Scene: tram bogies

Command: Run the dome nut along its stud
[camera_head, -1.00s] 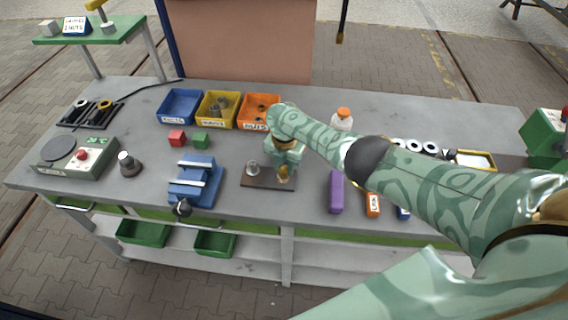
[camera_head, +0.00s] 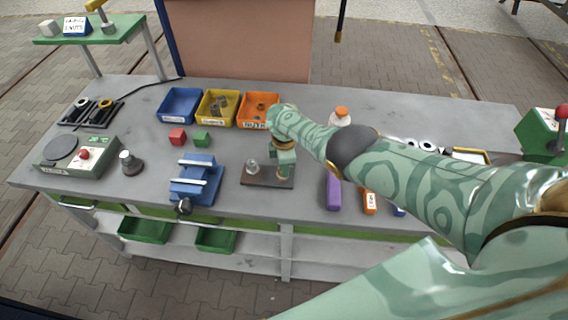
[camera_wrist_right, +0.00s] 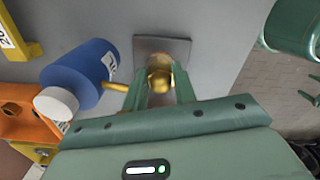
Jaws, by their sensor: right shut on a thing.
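The right gripper (camera_head: 284,172) is over the right end of a small dark board (camera_head: 262,183). In the wrist view its two green fingers (camera_wrist_right: 161,88) are shut on a brass, round-topped piece, the dome nut (camera_wrist_right: 159,76). The nut sits over a grey plate (camera_wrist_right: 182,46). The stud is hidden beneath the nut and fingers, so how far along it the nut sits cannot be told. A silvery domed piece (camera_head: 252,166) stands on the left part of the board, apart from the gripper. My left gripper is not in view.
A blue fixture (camera_head: 196,181) stands left of the board. Blue (camera_head: 180,104), yellow (camera_head: 217,108) and orange (camera_head: 257,110) bins line up behind. A purple block (camera_head: 333,191) lies to the right. The wrist view shows a blue bottle (camera_wrist_right: 82,72) close to the left finger.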

